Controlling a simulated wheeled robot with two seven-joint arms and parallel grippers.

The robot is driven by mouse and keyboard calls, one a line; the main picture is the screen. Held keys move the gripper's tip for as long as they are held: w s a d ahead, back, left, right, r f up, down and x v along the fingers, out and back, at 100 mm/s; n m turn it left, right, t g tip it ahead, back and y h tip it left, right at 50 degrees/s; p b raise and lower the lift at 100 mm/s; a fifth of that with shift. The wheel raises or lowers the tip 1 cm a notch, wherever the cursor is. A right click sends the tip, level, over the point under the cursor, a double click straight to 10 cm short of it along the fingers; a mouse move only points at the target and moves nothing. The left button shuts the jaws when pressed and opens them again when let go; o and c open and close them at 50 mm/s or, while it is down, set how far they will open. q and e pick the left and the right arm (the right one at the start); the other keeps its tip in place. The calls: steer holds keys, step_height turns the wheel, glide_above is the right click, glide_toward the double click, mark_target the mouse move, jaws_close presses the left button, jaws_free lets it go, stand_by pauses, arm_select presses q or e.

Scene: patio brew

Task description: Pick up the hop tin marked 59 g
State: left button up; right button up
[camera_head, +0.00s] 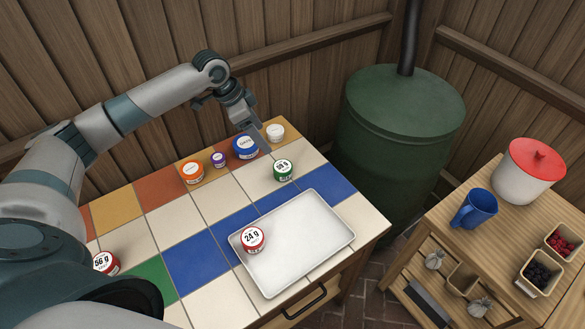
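Several lidded tins stand on the tiled table. A green tin (283,170) stands right of the middle; its small label shows a number in g that I cannot read surely. A red tin marked 24 g (253,240) stands on the white tray (312,264). A red tin marked 56 g (106,263) is at the lower left, partly hidden by my arm. My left gripper (259,133) is at the table's back, close to the blue tin (245,148) and the white tin (275,133), and its fingers are too small to judge. My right gripper is not in view.
An orange tin (191,173) and a small purple tin (218,160) stand along the back row. A green barrel (400,130) stands behind the table. A side table at right holds a blue mug (477,208), a red-lidded pot (525,175) and berry boxes (541,274).

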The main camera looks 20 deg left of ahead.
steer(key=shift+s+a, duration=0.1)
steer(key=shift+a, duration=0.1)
arm_select(q)
steer(key=p, duration=0.4)
glide_above(283, 165)
steer(key=s+a, duration=0.1)
steer(key=a, duration=0.1)
steer(key=f, duration=1)
steer(key=shift+s+d+f, duration=0.15)
steer(key=shift+s+d, duration=0.05)
steer(key=shift+w+d+f, duration=0.1)
steer(key=shift+f, duration=0.45)
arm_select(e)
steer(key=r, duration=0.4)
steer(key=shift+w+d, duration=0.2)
